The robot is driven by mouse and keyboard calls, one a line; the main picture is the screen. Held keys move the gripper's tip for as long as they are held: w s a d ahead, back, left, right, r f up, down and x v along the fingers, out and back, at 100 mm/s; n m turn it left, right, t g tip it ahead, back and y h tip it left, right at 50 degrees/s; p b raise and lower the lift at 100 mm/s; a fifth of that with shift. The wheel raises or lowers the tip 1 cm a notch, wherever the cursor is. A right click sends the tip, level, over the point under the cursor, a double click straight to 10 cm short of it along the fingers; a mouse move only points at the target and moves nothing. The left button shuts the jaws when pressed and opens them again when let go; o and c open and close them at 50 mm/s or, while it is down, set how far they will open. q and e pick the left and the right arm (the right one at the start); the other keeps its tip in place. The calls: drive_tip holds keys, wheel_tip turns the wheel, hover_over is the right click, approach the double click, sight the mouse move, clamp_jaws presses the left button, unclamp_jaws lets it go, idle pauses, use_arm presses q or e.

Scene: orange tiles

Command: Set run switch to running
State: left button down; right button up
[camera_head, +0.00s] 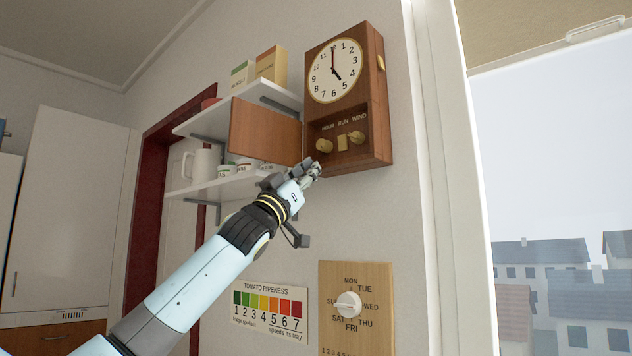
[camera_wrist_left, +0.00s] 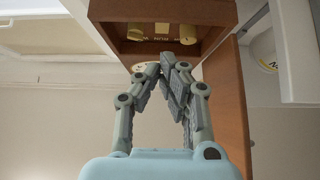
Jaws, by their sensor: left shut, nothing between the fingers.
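A wooden wall clock (camera_head: 377,110) hangs on the wall, with a lower compartment labelled HOUR, RUN and WIND. The run switch (camera_head: 342,143) is a small pale yellow tab under RUN, between the round hour knob (camera_head: 325,146) and the wind key (camera_head: 357,137); its setting is too small to tell. My left gripper (camera_head: 312,170) is shut and empty, just below and left of the compartment. In the left wrist view the shut fingertips (camera_wrist_left: 165,62) are below the compartment of the clock (camera_wrist_left: 222,95), apart from the knobs. My right gripper is not in view.
The clock's wooden door (camera_head: 265,130) stands open to the left, close to my left gripper. White shelves (camera_head: 195,185) with a jug (camera_head: 200,165) and cups are behind it. A weekday dial board (camera_head: 380,300) and a tomato ripeness chart (camera_head: 270,312) are below. A window is right.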

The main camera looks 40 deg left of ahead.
use_arm(q)
drive_tip(key=shift+s+f+b, duration=0.4)
drive_tip(key=shift+b, duration=0.05)
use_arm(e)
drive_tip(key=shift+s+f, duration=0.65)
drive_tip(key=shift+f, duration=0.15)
use_arm(q)
drive_tip(key=shift+f, duration=0.1)
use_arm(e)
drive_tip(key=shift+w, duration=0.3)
